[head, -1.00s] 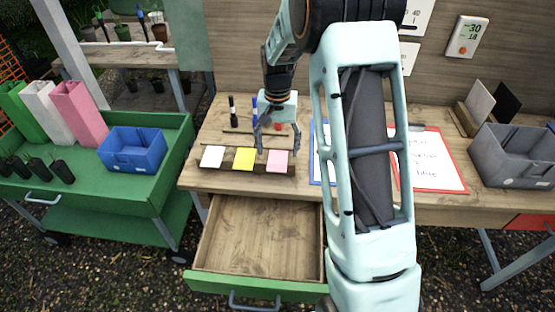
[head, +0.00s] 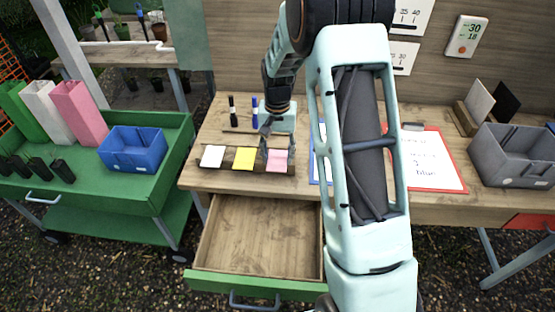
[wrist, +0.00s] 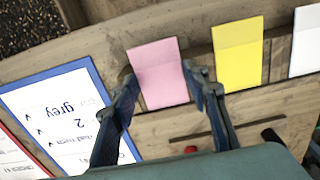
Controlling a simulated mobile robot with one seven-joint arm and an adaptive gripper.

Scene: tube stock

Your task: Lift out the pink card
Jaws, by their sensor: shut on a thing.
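The pink card (head: 278,161) stands at the right end of a row in a slotted wooden holder (head: 225,172) on the bench. My gripper (head: 277,157) is over it from above, one finger at each side. In the wrist view the pink card (wrist: 159,72) lies between my fingertips (wrist: 160,78), which are shut on its two side edges. The card's lower edge still appears to be at the holder. To its left in the head view stand the yellow card (head: 244,158) and the white card (head: 212,156).
An open, empty drawer (head: 262,235) sticks out below the holder. A blue-edged clipboard (wrist: 68,110) lies close beside the pink card. Behind are black and blue markers (head: 254,112). A grey bin (head: 515,155) is at right, a blue bin (head: 134,148) on the green cart at left.

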